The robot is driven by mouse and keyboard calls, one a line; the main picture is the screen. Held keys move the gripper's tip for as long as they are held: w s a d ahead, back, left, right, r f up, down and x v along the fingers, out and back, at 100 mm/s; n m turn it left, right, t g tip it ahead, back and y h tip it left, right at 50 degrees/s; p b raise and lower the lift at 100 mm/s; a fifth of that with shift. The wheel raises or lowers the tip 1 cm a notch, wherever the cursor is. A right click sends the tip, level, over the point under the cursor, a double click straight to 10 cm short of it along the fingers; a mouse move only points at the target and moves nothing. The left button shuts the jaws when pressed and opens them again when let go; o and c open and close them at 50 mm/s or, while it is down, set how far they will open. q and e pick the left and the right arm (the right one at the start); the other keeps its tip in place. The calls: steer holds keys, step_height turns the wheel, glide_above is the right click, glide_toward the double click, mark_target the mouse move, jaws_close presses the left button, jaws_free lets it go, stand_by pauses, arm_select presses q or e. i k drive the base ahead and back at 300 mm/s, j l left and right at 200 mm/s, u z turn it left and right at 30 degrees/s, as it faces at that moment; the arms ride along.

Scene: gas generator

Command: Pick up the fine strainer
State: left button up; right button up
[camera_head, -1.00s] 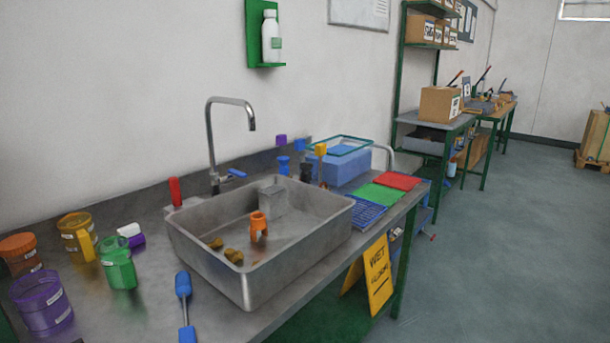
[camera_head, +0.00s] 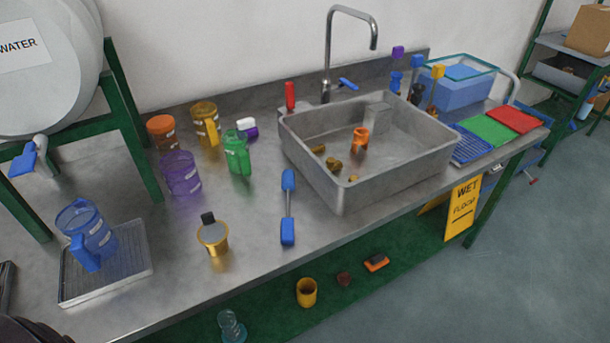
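Neither of my gripper's fingertips shows. A dark rounded part, seemingly mine, is cut off at the bottom left corner.
A steel sink (camera_head: 340,190) with small pieces inside fills the middle of the worktop. Purple (camera_head: 180,174) and green (camera_head: 237,152) jugs stand behind the strainer. The jug's drip tray (camera_head: 135,268) lies left, below a water tank (camera_head: 45,75). Worktop around the strainer is clear.

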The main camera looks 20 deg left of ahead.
mark_target(212, 234)
steer(key=u, duration=1.35)
steer(key=j, duration=0.2)
